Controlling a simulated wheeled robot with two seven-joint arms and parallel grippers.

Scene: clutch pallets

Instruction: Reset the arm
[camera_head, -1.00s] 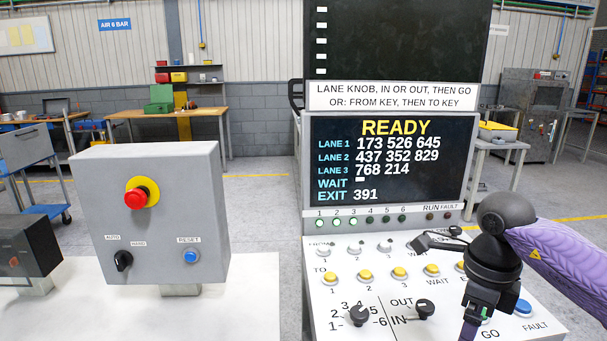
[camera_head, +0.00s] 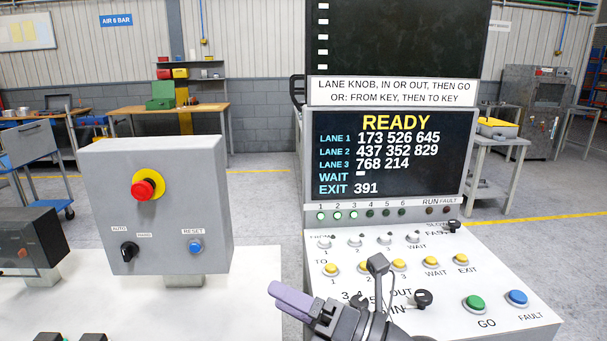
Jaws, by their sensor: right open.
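My right gripper (camera_head: 328,303) is at the bottom centre of the head view, low in front of the sloping control panel (camera_head: 520,322). Its jaws are open and I see nothing held in them. A purple part points left and a grey part stands up on its right. It hides part of the numbered lane knob area and some of the yellow TO keys. My left gripper is not in view.
The screen (camera_head: 392,160) above the panel reads READY. A grey box (camera_head: 160,215) with a red emergency button (camera_head: 143,190) stands on a white table (camera_head: 250,300) at left.

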